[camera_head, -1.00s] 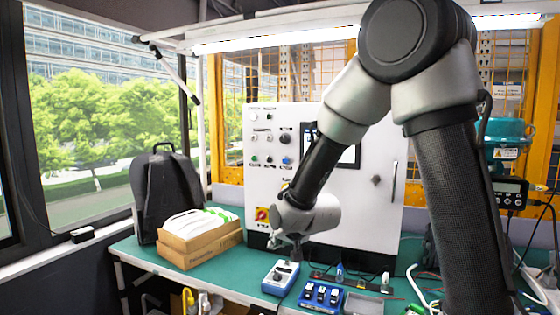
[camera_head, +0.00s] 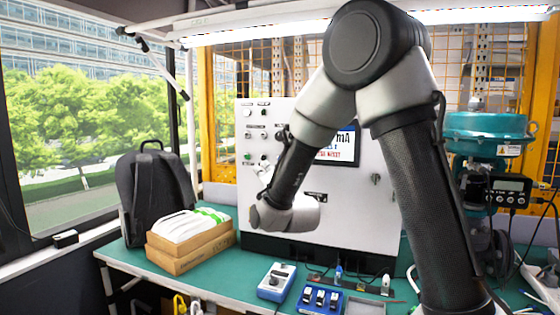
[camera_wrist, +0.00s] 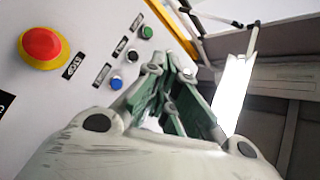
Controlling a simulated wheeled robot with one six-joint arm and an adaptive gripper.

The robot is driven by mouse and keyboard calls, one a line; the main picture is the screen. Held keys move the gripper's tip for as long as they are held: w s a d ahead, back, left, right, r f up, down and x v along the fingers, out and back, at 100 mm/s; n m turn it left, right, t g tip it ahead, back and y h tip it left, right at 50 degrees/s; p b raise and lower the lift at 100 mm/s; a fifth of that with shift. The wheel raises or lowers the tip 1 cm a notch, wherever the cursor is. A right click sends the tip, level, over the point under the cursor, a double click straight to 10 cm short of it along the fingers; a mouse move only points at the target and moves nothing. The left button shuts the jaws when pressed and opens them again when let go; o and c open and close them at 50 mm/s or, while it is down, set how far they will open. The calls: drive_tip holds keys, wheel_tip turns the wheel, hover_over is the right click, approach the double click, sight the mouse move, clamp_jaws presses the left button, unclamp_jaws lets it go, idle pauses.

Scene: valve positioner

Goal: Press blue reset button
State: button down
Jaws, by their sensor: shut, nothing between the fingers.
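The blue button (camera_wrist: 116,83) shows in the wrist view on the white panel, left of my fingers. No gap between the fingers and the button can be judged, and they do not appear to cover it. My gripper (camera_wrist: 176,66) is shut and empty, with its green-grey fingers together. The blue button cannot be made out in the head view, where my arm covers part of the panel.
A red emergency stop (camera_wrist: 42,46), a black control (camera_wrist: 132,55) and a green button (camera_wrist: 146,32) are near the blue one. A blue-grey meter (camera_head: 276,282), a blue terminal block (camera_head: 320,298) and a cardboard box (camera_head: 190,250) lie on the green bench (camera_head: 240,272).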

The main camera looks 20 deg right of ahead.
drive_tip(key=w+d, duration=0.5)
drive_tip(key=w, duration=0.2)
idle(0.4)
drive_tip(key=shift+w+d, duration=0.15)
idle(1.2)
drive_tip(key=shift+w+d, duration=0.2)
drive_tip(key=shift+w, duration=0.05)
drive_tip(key=shift+w+d, duration=0.2)
drive_tip(key=shift+w, duration=0.1)
idle(0.7)
drive_tip(key=shift+s+a, duration=0.45)
drive_tip(key=shift+s, duration=0.2)
idle(0.3)
